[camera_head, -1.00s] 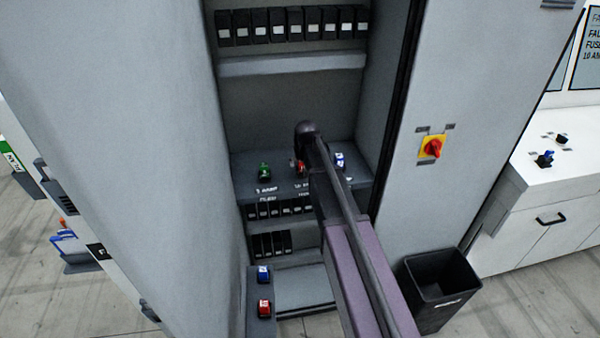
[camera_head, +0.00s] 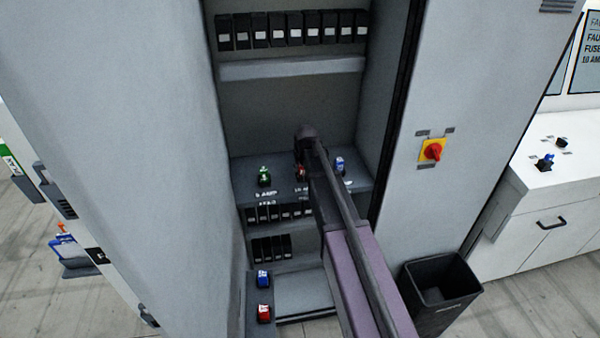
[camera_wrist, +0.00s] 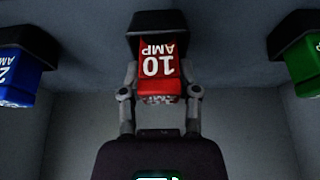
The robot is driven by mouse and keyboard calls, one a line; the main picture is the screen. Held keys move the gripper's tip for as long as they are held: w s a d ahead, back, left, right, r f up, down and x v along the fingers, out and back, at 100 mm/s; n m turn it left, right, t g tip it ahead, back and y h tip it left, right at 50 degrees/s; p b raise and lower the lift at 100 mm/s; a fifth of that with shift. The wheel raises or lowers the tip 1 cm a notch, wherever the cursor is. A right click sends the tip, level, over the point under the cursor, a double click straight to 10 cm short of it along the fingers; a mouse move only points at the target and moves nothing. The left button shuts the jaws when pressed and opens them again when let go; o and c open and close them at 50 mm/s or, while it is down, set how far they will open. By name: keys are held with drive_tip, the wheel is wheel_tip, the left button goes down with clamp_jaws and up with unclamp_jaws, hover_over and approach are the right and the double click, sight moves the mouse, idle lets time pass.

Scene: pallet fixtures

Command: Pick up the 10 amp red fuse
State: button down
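The red fuse (camera_wrist: 160,78), marked "10 AMP", sits in a black holder (camera_wrist: 160,22) in the wrist view. My gripper (camera_wrist: 160,75) has one finger on each side of the fuse, close to its sides. The fingers look open around it, with narrow gaps; contact is not clear. In the head view, a small part of the red fuse (camera_head: 299,173) shows on the cabinet's middle shelf (camera_head: 245,190). My arm hides the rest of it and most of the gripper.
A green fuse (camera_head: 264,177) and a blue fuse (camera_head: 340,165) flank the red one. A loose-looking blue fuse (camera_head: 262,279) and another red fuse (camera_head: 264,312) sit lower left. Cabinet walls enclose the shelf on both sides. A black bin (camera_head: 440,290) stands at right.

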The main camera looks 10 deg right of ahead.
drive_tip(key=shift+r, duration=0.15)
idle(0.3)
wheel_tip(320, 180, up, 3)
drive_tip(key=p, duration=0.3)
drive_tip(key=s+r+p, duration=0.1)
drive_tip(key=s+p, duration=0.1)
drive_tip(key=s, duration=1.4)
drive_tip(key=shift+r, duration=0.35)
drive_tip(key=shift+a, duration=0.1)
drive_tip(key=shift+f, duration=0.15)
